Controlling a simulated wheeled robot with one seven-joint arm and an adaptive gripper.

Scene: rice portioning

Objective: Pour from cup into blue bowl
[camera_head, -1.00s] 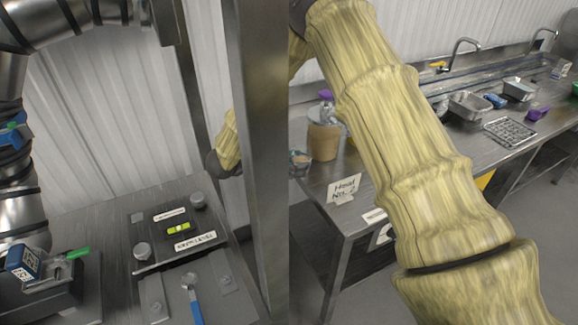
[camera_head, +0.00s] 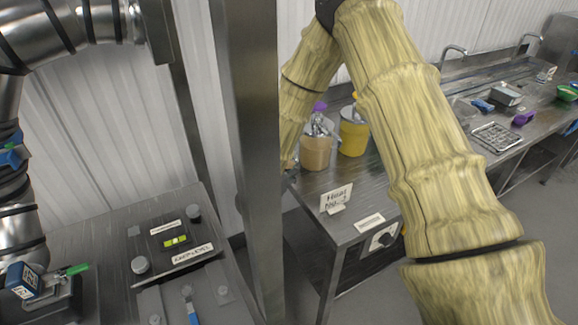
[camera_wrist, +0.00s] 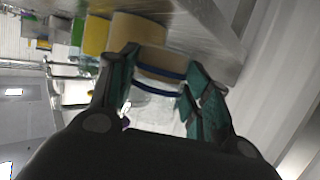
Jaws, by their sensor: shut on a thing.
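My gripper (camera_wrist: 161,60) shows in the wrist view, its teal-padded fingers on either side of a pale, see-through-looking cup (camera_wrist: 155,108) with blue bands and tan showing at its far end. The fingers are shut on it. The picture is sideways and dim, so I cannot tell how much the cup holds or its exact tilt. In the head view my patterned arm comes down at the left end of the far counter, and the gripper and cup are not visible there. I cannot make out a blue bowl in either current view.
A tan tub (camera_head: 315,152) and a yellow tub (camera_head: 353,132) stand on the steel counter, close to my arm. A sign (camera_head: 337,198) stands near its front edge. A metal pillar (camera_head: 247,160) rises at the left. A grate (camera_head: 497,137) and purple scoop (camera_head: 522,118) lie farther right.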

